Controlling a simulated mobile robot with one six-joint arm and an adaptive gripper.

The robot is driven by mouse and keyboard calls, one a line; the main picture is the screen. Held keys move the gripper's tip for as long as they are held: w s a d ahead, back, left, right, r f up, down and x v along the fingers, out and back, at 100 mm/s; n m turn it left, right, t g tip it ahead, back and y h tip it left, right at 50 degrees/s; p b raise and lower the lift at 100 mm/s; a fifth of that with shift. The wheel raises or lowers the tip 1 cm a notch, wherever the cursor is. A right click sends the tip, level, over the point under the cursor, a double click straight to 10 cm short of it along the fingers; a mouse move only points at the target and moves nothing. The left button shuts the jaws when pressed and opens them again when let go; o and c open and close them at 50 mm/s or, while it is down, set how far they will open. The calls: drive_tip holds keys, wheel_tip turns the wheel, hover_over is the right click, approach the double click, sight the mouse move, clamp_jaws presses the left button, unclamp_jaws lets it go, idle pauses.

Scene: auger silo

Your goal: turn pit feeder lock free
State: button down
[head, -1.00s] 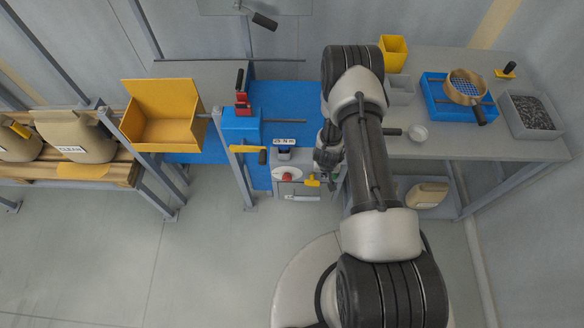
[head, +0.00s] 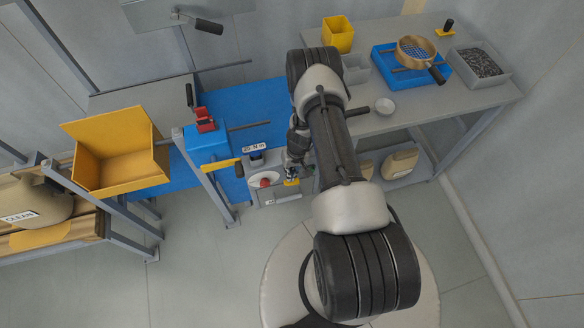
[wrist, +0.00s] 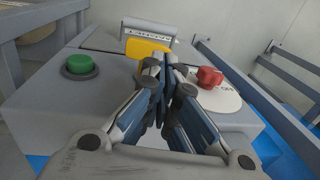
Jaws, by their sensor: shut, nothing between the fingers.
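A grey control box (head: 280,197) stands at the front of the blue frame. A red knob (head: 265,183) sits on its pale round plate; in the wrist view the knob (wrist: 209,76) is to the right of my fingers. A yellow part (wrist: 146,48) shows just behind my fingertips, partly hidden by them; it also shows in the head view (head: 291,182). A green button (wrist: 81,64) is at the left. I cannot tell which part is the lock. My gripper (wrist: 164,75) is shut and empty above the box; contact with the yellow part cannot be told.
A yellow hopper (head: 115,155) and blue clamp block (head: 207,145) stand to the left, with a yellow lever (head: 222,165) near the box. A grey bench (head: 400,110) at the right bears a blue tray (head: 385,72) and a sieve. Open floor lies in front.

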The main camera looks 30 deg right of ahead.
drive_tip(key=shift+w+a+f+b, duration=0.15)
drive_tip(key=shift+f+b, duration=0.1)
drive_tip(key=shift+f, duration=0.7)
drive_tip(key=shift+s+a+f+b, duration=0.1)
drive_tip(key=shift+f+b, duration=0.15)
drive_tip(key=shift+f, duration=0.65)
drive_tip(key=shift+w+a+f+b, duration=0.1)
drive_tip(key=shift+a+f+b, duration=0.15)
drive_tip(key=shift+f+b, duration=0.5)
drive_tip(key=shift+a+r, duration=0.1)
drive_tip(key=shift+r, duration=0.15)
wheel_tip(320, 180, up, 14)
drive_tip(key=p, duration=0.5)
drive_tip(key=shift+r, duration=0.2)
